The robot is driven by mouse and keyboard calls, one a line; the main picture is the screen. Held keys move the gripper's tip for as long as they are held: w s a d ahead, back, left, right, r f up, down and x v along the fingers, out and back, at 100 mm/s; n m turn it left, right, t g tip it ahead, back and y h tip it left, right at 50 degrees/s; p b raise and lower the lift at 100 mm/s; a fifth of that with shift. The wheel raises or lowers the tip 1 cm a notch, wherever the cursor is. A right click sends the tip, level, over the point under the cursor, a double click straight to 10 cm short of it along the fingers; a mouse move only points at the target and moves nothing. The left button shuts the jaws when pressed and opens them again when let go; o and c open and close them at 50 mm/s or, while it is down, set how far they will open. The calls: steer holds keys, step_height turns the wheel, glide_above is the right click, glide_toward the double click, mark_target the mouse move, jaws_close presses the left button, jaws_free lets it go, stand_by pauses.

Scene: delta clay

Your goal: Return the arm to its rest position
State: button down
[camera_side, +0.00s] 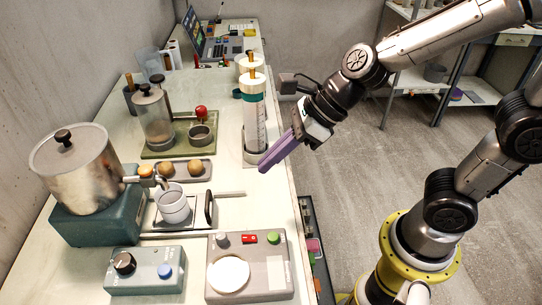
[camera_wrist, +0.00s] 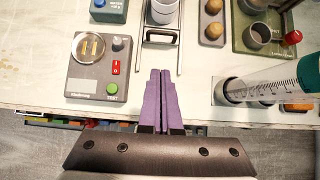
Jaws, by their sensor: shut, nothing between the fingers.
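My gripper (camera_side: 266,166) has long purple fingers, closed together with nothing between them. In the side view it hangs above the right edge of the white bench, pointing down and left. It is just to the right of a clear graduated cylinder (camera_side: 255,122) and appears apart from it. In the wrist view the closed fingers (camera_wrist: 160,74) point over the bench edge, between a grey control box (camera_wrist: 97,66) on the left and the graduated cylinder (camera_wrist: 265,90) on the right.
The bench (camera_side: 240,181) holds a metal pot (camera_side: 75,165) on a teal base, a white cup (camera_side: 172,203), a blue-knobbed box (camera_side: 146,271), a green tray (camera_side: 160,149) with a red-knobbed lever, and a laptop (camera_side: 220,48) at the back. The floor (camera_side: 345,165) to the right is open.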

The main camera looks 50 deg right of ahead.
steer(key=s+d+r+n+t+h, duration=0.2)
steer(key=s+d+r+n, duration=0.35)
steer(key=d+n, duration=0.2)
steer(key=s+d+f+n+g+h, duration=0.2)
steer(key=s+d+n, duration=0.5)
steer(key=n, duration=1.2)
steer(key=shift+s+d+h, duration=0.15)
steer(key=shift+d+h, duration=0.2)
steer(key=shift+h, duration=0.45)
